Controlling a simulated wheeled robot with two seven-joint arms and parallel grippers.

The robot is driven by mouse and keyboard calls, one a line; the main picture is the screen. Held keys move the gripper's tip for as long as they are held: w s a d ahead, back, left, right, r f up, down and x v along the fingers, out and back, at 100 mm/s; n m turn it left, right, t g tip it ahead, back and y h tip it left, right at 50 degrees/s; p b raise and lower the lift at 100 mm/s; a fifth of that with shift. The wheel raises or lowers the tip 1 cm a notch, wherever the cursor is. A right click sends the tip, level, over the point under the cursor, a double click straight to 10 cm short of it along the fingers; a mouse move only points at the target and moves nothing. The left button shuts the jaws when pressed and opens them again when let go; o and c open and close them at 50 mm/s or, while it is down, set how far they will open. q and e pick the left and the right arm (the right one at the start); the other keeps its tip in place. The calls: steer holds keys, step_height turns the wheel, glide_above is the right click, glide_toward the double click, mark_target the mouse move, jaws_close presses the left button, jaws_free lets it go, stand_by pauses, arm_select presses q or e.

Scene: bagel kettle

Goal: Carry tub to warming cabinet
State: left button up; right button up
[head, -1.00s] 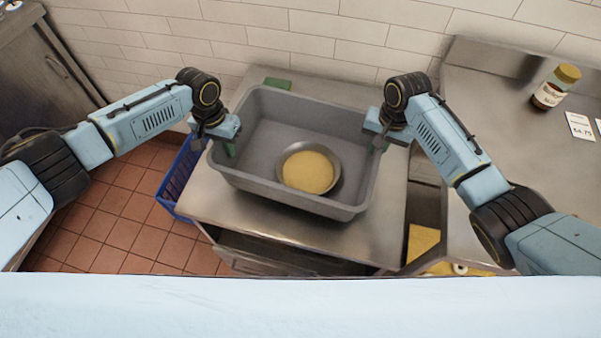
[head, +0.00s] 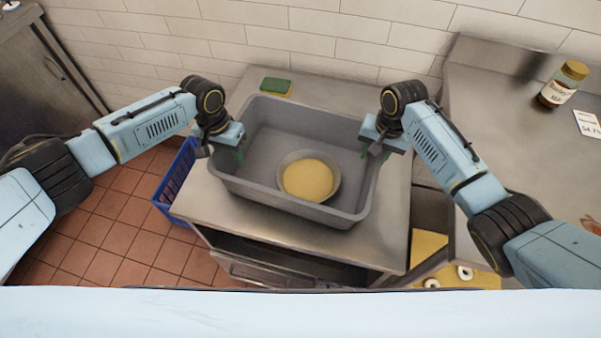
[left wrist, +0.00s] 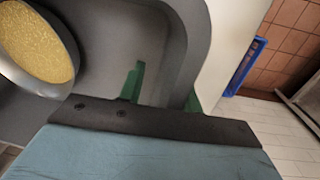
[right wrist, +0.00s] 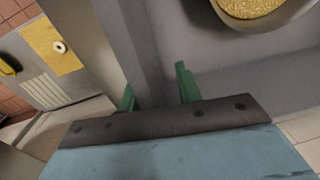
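The grey tub (head: 285,205) appears to rest on the steel worktop. It holds a round metal bowl with yellow contents (head: 308,178), which also shows in the left wrist view (left wrist: 38,40) and the right wrist view (right wrist: 250,5). My left gripper (head: 238,154) is at the tub's left wall, its green fingers on either side of it. The left wrist view shows a gap between the inner finger and the wall. My right gripper (head: 368,152) straddles the right wall the same way, with a gap at its inner finger. Both look open.
A green-and-yellow sponge (head: 276,87) lies behind the tub. A blue crate (head: 175,185) stands on the floor at left. A bottle (head: 563,84) and price card (head: 588,124) are on the right counter. Bare worktop (head: 330,248) lies in front of the tub.

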arm_select(q)
steer(key=shift+a, duration=0.2)
arm_select(e)
steer(key=shift+d, duration=0.2)
arm_select(q)
steer(key=shift+r, duration=0.3)
steer(key=r, duration=1.1)
steer(key=shift+w+a, duration=0.2)
steer(key=shift+a, duration=0.2)
steer(key=shift+r, duration=0.15)
arm_select(e)
steer(key=shift+d+r, duration=0.1)
steer(key=shift+r, duration=0.45)
steer(key=r, duration=0.7)
steer(key=d+r, duration=0.1)
steer(key=r, duration=0.3)
steer(key=shift+s, duration=0.15)
steer(key=shift+f, duration=0.1)
